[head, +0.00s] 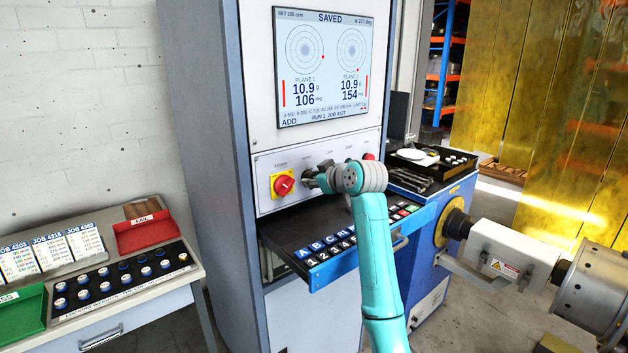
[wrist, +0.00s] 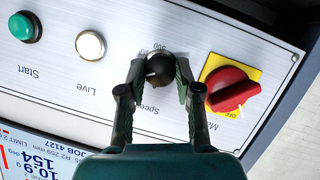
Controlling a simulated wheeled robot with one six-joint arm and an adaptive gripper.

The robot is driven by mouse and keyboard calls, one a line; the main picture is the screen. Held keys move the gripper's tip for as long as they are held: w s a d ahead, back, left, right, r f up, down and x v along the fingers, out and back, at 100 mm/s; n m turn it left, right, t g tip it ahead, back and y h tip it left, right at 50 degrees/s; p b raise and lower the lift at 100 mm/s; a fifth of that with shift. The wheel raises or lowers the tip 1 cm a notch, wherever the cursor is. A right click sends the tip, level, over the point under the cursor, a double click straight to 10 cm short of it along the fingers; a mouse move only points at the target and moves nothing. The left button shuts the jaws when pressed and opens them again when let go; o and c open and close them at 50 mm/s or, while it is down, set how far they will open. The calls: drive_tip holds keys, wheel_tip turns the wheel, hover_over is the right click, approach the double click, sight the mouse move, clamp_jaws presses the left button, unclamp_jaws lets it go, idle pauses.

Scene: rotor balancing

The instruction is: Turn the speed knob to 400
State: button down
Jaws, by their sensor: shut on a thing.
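The speed knob (wrist: 159,68) is a small black round knob on the light control panel, seen upside down in the wrist view. Its label is partly covered by my gripper, with "Speed" and a scale number partly readable. My gripper (wrist: 159,75) is shut on the knob, one finger on each side. In the head view my gripper (head: 312,180) is at the panel just right of the red main switch (head: 284,185), and it hides the knob. The screen (head: 322,68) reads "SET" with a small rpm value near 200, "SAVED", 10.9 at 106 and 10.9 at 154.
The red main switch on its yellow plate (wrist: 210,65) is close beside my finger. A white Live lamp (wrist: 90,44) and green Start button (wrist: 24,27) lie on the other side. A keyboard drawer (head: 310,262) sticks out below the panel.

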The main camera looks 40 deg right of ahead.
drive_tip(key=m+y, duration=0.3)
drive_tip(key=m, duration=0.2)
drive_tip(key=m+y, duration=0.2)
drive_tip(key=m, duration=0.1)
drive_tip(key=shift+d+f+y, duration=0.15)
drive_tip(key=shift+d+y, duration=0.15)
drive_tip(key=shift+d, duration=0.05)
idle(0.5)
drive_tip(key=c, duration=0.8)
unclamp_jaws()
drive_tip(key=v, duration=1.2)
drive_tip(key=shift+f, duration=0.1)
drive_tip(key=shift+d, duration=0.1)
